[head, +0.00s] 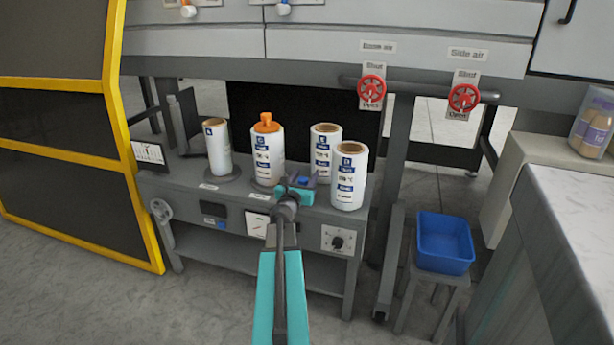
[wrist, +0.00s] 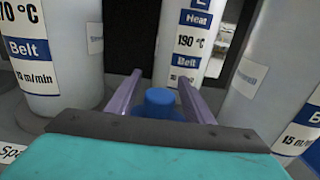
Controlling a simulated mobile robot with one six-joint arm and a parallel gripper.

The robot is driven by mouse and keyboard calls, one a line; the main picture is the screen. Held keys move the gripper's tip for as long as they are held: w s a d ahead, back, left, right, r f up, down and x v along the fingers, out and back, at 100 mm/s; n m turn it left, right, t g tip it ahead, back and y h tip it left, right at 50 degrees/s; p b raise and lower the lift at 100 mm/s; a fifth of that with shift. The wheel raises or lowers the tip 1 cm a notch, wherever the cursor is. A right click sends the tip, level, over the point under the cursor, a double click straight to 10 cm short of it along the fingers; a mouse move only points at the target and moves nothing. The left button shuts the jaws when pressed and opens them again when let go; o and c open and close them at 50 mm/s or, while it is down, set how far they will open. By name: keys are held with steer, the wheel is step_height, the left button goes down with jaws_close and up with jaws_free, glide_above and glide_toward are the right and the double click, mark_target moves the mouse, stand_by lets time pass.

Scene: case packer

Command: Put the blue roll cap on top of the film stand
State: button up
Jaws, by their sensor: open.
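The blue roll cap (head: 303,181) sits on the grey bench between the white film rolls, partly hidden by my gripper in the head view. In the wrist view the blue cap (wrist: 160,101) shows its round knob and part of a wider base between my fingers. My gripper (head: 301,180) is open, with a purple finger on each side of the cap; I cannot tell whether they touch it. No part is clearly marked as the film stand. A white roll (head: 218,150) stands on a round grey base at the bench's left.
A roll with an orange cap (head: 267,124) stands left of my gripper. Two uncapped rolls, one behind (head: 325,152) and one at the right (head: 349,178), stand close by. A blue bin (head: 444,243) is on a stool at the right. Red valves (head: 371,88) hang above.

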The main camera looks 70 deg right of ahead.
steer(key=a, duration=1.1)
steer(key=shift+s+a, duration=0.2)
steer(key=shift+s, duration=0.1)
stand_by(0.8)
